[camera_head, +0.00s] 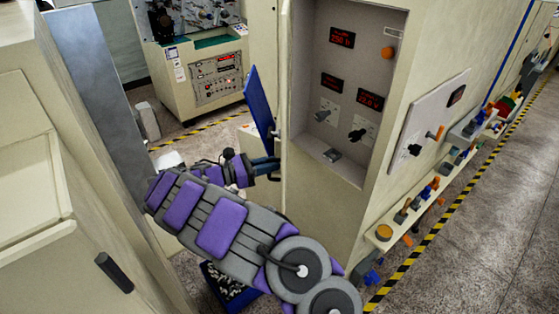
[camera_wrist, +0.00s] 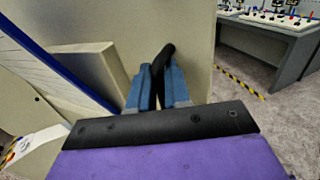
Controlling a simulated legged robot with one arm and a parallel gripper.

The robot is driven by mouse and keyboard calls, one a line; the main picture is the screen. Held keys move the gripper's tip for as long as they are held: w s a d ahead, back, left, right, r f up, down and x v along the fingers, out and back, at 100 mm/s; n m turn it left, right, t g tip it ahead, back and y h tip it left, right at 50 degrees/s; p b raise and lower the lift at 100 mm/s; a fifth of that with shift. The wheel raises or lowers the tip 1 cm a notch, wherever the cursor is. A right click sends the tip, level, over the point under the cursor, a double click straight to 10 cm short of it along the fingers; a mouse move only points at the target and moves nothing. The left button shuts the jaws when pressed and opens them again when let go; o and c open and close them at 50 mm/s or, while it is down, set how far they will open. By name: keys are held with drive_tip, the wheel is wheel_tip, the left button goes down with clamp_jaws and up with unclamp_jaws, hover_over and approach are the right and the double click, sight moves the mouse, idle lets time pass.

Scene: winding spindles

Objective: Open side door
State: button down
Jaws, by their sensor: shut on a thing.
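In the wrist view, my gripper (camera_wrist: 158,88) has its two blue fingers closed around a black bar handle (camera_wrist: 166,54). The handle's curved upper end sticks out above the fingertips. It stands in front of a flat cream panel (camera_wrist: 193,40), which I take as the side door. In the head view, my gripper (camera_head: 268,168) is at the left edge of the cream cabinet (camera_head: 325,215). The fingers hide most of the handle there, and the door's face is turned away. I cannot tell how far the door stands open.
A blue panel (camera_head: 258,103) stands just beyond my gripper. A grey upright panel (camera_head: 92,85) and cream cabinet (camera_head: 28,165) flank my arm on the left. A shelf with knobs (camera_head: 425,207) juts out on the right. Grey floor (camera_head: 485,225) is clear beyond the striped line.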

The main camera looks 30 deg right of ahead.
drive_tip(key=shift+w+a+r+p, duration=0.15)
drive_tip(key=shift+w+a+r, duration=0.1)
drive_tip(key=shift+w+a, duration=0.35)
drive_tip(key=shift+w+a+r+p, duration=0.15)
drive_tip(key=shift+w+a+r, duration=0.05)
drive_tip(key=shift+w+a, duration=0.4)
drive_tip(key=c, duration=1.4)
unclamp_jaws()
drive_tip(key=shift+w, duration=0.1)
drive_tip(key=shift+o, duration=0.7)
drive_tip(key=shift+d, duration=0.2)
